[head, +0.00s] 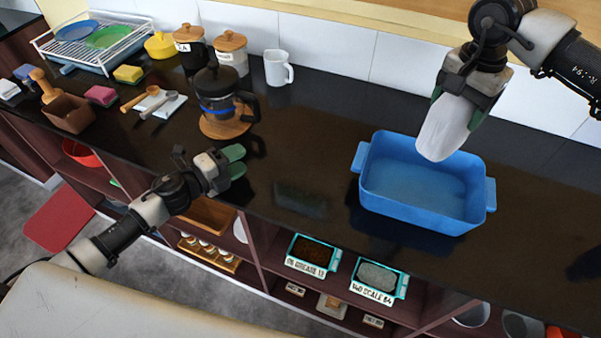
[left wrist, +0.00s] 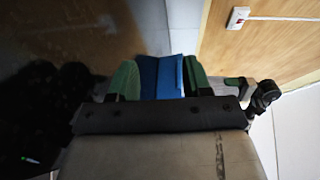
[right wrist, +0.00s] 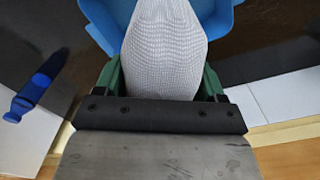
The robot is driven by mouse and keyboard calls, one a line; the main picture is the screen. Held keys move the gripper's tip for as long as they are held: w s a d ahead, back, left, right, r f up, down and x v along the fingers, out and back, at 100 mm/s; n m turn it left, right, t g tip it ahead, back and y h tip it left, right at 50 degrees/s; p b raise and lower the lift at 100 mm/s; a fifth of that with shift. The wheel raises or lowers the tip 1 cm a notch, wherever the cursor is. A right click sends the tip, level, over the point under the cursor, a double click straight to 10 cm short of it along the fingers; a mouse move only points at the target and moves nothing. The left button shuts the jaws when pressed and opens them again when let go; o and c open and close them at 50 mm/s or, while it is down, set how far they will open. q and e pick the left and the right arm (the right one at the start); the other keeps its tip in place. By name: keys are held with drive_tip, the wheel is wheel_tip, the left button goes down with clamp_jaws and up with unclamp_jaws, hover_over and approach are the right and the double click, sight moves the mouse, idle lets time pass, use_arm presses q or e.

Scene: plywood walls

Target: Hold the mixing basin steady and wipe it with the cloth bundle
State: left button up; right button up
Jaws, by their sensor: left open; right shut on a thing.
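The blue mixing basin (head: 415,211) stands on the dark counter at the right, with a handle on each short side. Its visible inside looks empty. My right gripper (head: 468,92) is shut on the white cloth bundle (head: 444,128), which hangs over the basin's back rim. In the right wrist view the bundle (right wrist: 165,45) sits between the green fingers with the basin (right wrist: 225,25) beyond it. My left gripper (head: 236,162) is open and empty above the counter's front edge, well left of the basin. In the left wrist view the basin (left wrist: 161,75) shows between its fingers.
A coffee press (head: 222,95) on a wooden board, a white mug (head: 278,68) and canisters (head: 232,52) stand at the back left. A dish rack (head: 98,42) is further left. Labelled trays (head: 313,256) sit on the shelf below. The counter between left gripper and basin is clear.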

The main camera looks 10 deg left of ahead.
use_arm(q)
drive_tip(key=d+m+g+h, duration=0.1)
drive_tip(key=d+h, duration=0.1)
drive_tip(key=d, duration=0.3)
drive_tip(key=s+d+r+m+g+h, duration=0.1)
drive_tip(key=d+m+g+h, duration=0.1)
drive_tip(key=d, duration=0.4)
drive_tip(key=d+m+g+h, duration=0.1)
drive_tip(key=d+m+h, duration=0.1)
drive_tip(key=d, duration=0.3)
drive_tip(key=shift+s+d+r+g, duration=0.15)
drive_tip(key=shift+g, duration=0.15)
drive_tip(key=x, duration=1.1)
drive_tip(key=shift+d, duration=0.3)
drive_tip(key=shift+c, duration=0.5)
clamp_jaws()
